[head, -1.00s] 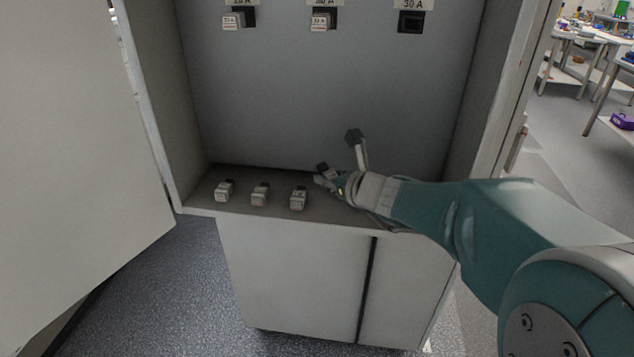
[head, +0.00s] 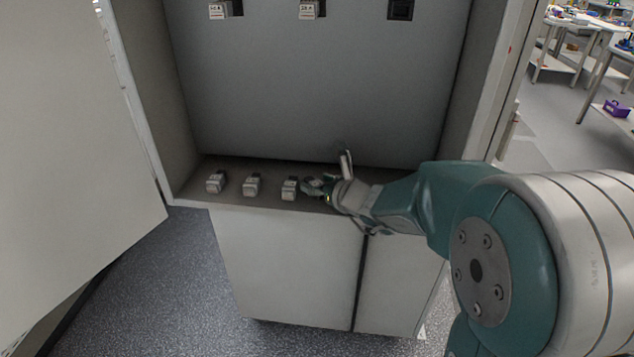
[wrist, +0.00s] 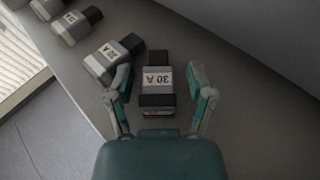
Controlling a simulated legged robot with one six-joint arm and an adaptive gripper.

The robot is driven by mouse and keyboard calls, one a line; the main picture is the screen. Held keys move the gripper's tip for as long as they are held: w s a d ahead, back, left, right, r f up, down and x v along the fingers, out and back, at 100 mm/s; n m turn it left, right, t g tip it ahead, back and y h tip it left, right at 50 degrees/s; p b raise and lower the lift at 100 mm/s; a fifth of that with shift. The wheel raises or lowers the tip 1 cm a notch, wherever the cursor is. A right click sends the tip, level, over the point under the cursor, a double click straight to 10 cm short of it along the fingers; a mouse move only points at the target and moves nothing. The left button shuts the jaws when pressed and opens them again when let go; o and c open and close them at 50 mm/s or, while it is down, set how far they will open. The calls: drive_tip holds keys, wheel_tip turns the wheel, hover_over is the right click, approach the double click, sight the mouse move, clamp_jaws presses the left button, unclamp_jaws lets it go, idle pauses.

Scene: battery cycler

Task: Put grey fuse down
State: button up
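My gripper (head: 326,174) is low over the right part of the cabinet shelf, just right of the row of fuses. In the wrist view, its two fingers (wrist: 161,74) are spread, with a visible gap on each side of a grey fuse (wrist: 157,80) with a dark end and a 30 A label. That fuse appears to rest on the shelf; in the head view I cannot make it out behind the gripper. A second labelled grey fuse (wrist: 105,63) lies close beside the left finger. In the head view it is the nearest fuse (head: 290,188) of the row.
Two more fuses (head: 252,185) (head: 216,182) lie further left on the shelf (head: 270,168). Two fuses (head: 220,10) (head: 309,9) sit in the panel above; the right socket (head: 400,9) is empty. Cabinet side walls and an open door (head: 70,120) bound the space.

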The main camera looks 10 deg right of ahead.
drive_tip(key=shift+r, duration=0.15)
drive_tip(key=v, duration=1.1)
drive_tip(key=s+a+f+n+g, duration=0.1)
drive_tip(key=s+a+n+g, duration=0.55)
drive_tip(key=s+n, duration=0.8)
drive_tip(key=s+d+n+h, duration=0.5)
drive_tip(key=d+n+h, duration=0.1)
drive_tip(key=n, duration=1)
drive_tip(key=shift+s+f+g+h, duration=0.25)
drive_tip(key=shift+s+g+h, duration=0.1)
drive_tip(key=shift+g, duration=0.1)
